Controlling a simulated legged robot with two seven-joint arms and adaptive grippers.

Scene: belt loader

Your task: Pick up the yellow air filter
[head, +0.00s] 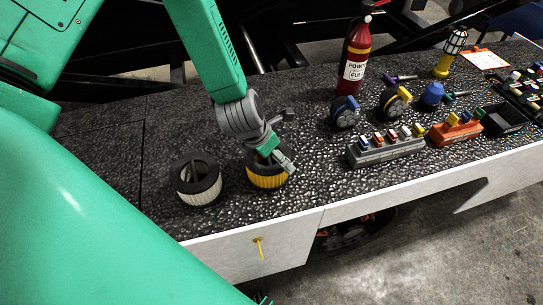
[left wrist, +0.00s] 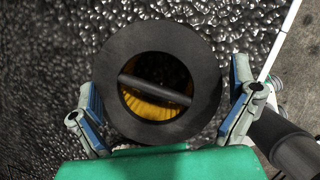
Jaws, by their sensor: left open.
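The yellow air filter (head: 267,181) stands upright on the dark speckled top, a pleated yellow ring with a black rim. My left gripper (head: 275,150) is right above it and hides part of its rim. In the left wrist view the filter (left wrist: 190,62) shows from above, with a dark bar across its yellow-lined opening. The open fingers of my left gripper (left wrist: 165,113) stand on either side of the filter, with gaps. I cannot tell how high the fingertips are. My right gripper is not in view.
A white filter (head: 199,193) stands just left of the yellow one. A red extinguisher (head: 355,60), blue and yellow wheels (head: 345,113), a grey block rack (head: 385,149) and an orange rack (head: 455,130) stand to the right. The white front edge (head: 345,211) is close by.

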